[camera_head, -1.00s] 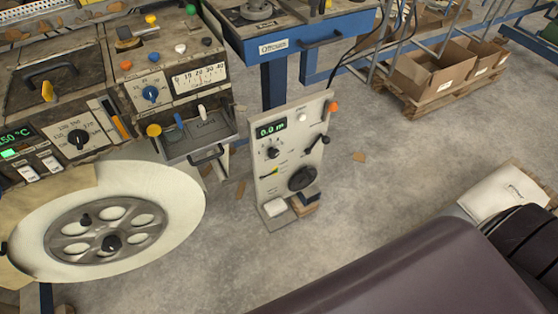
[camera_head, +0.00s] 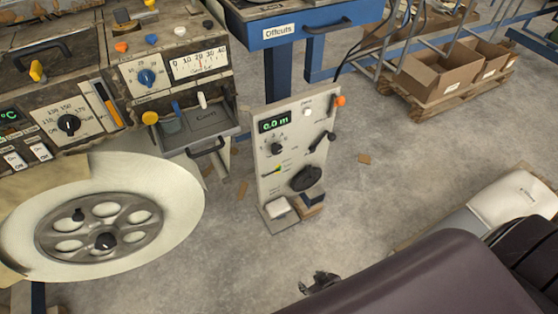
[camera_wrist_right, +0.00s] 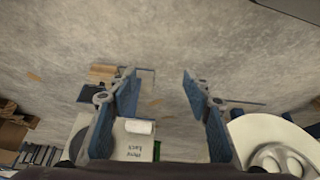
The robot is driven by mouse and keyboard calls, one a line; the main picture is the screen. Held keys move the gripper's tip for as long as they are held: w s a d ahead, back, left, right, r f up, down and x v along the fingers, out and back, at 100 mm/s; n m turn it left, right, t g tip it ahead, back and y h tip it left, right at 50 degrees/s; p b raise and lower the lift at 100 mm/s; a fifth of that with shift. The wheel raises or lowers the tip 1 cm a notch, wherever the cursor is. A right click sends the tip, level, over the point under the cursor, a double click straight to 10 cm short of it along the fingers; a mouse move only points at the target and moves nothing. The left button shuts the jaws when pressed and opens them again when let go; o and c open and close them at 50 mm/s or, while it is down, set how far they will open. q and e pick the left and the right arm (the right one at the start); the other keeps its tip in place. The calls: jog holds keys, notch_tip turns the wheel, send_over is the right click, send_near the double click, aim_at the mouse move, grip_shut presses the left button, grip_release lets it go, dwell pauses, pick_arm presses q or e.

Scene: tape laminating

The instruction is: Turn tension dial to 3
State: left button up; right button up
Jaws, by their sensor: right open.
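The upright grey control panel (camera_head: 268,188) stands on the floor at mid picture in the head view. Its small black knob (camera_head: 277,148) has a marked scale around it, too small to read. A blue dial (camera_head: 147,77) is on the machine at the left. I cannot tell which is the tension dial. My right gripper (camera_head: 320,283) shows as a dark tip above the floor, well below and apart from the panel. In the right wrist view my right gripper (camera_wrist_right: 158,75) is open and empty, with blue-padded fingers spread. My left gripper is not in view.
A large pale reel (camera_head: 175,213) is at the left. A green-lit display (camera_head: 274,121), crank (camera_head: 321,141) and larger black knob (camera_head: 305,178) share the panel. A blue Offcuts table (camera_head: 290,38) stands behind. Cardboard boxes (camera_head: 431,84) are at upper right. Floor right of the panel is mostly clear.

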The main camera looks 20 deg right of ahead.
jog(key=w+d+r+t+b, duration=0.1)
jog(key=w+r+t+b, duration=0.15)
jog(key=w+r, duration=0.4)
jog(key=w+d+r+t+b, duration=0.1)
jog(key=w+r+t+b, duration=0.15)
jog(key=w, duration=0.65)
jog(key=t+y+b, duration=0.1)
jog(key=t+b, duration=0.2)
jog(key=t, duration=0.4)
send_near(278, 152)
jog(key=w, duration=0.2)
jog(key=shift+m, duration=0.4)
jog(key=w, duration=0.6)
jog(key=shift+a+b, duration=0.25)
jog(key=shift+b, duration=0.05)
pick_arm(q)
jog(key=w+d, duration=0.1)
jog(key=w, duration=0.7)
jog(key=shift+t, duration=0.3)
pick_arm(e)
jog(key=shift+w, duration=0.7)
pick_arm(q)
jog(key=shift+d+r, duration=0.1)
pick_arm(e)
jog(key=shift+c, duration=0.4)
jog(key=c, duration=1)
